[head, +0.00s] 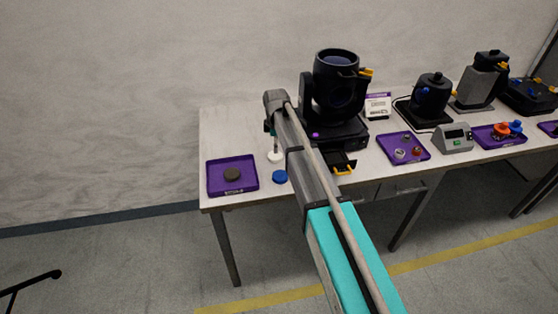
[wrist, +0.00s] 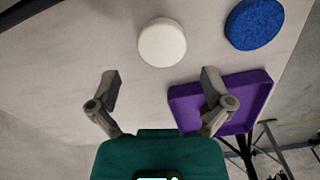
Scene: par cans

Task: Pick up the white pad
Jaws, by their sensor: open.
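The white pad (wrist: 162,42) is a small round disc lying on the pale table. In the head view it shows (head: 275,158) partly under the end of my arm. My gripper (wrist: 162,84) is open and empty, with its two fingers spread wide. In the wrist view the pad lies beyond the fingertips, centred on the gap between them and not between the fingers. In the head view the gripper is mostly hidden by my arm, and it hangs above the table near the pad.
A blue pad (wrist: 254,24) lies close to the white one. A purple tray (head: 213,189) holding a dark round pad (head: 232,174) stands to the left; the tray shows behind a finger in the wrist view. A large black lamp (head: 336,85) stands just right of my arm.

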